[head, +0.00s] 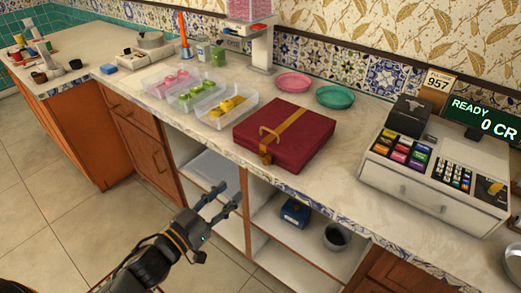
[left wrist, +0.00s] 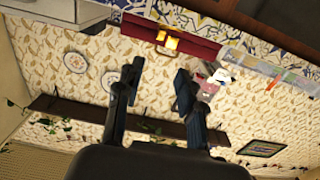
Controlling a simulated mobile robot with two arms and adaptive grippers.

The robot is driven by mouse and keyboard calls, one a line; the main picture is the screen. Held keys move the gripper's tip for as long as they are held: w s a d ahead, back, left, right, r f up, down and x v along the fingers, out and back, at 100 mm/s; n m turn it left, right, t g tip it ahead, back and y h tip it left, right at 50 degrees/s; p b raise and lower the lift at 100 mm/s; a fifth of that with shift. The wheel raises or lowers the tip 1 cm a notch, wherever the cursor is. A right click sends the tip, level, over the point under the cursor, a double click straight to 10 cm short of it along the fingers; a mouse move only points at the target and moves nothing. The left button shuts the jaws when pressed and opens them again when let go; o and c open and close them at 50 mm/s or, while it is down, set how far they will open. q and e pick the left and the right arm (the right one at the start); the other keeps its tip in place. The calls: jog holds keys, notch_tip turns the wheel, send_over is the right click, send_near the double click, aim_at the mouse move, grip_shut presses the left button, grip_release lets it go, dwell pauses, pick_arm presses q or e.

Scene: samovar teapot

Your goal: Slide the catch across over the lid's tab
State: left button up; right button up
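A dark red box (head: 285,137) with a gold band (head: 292,122) over its closed lid stands near the counter's front edge. A tan handle (head: 270,134) and gold catch hardware (head: 265,155) are at its front. In the left wrist view the picture is upside down, and the box (left wrist: 195,47) shows at the top with the bright gold catch hardware (left wrist: 167,41). The catch and tab are too small to tell apart. My left gripper (head: 229,194) is open and empty, below and in front of the box, apart from it; its fingers (left wrist: 155,82) also show in the left wrist view.
Open shelves under the counter hold a blue box (head: 295,212) and a dark pot (head: 336,237). Clear trays (head: 226,104) stand left of the box, pink (head: 294,82) and green (head: 335,97) plates behind it, a cash register (head: 437,172) at right. The counter right of the box is clear.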

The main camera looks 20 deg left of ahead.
aim_at(264, 161)
pick_arm(q)
jog(key=p+x, duration=0.1)
jog(key=x, duration=1.2)
jog(key=shift+w+d+f, duration=0.1)
jog(key=shift+w, duration=0.3)
grip_shut()
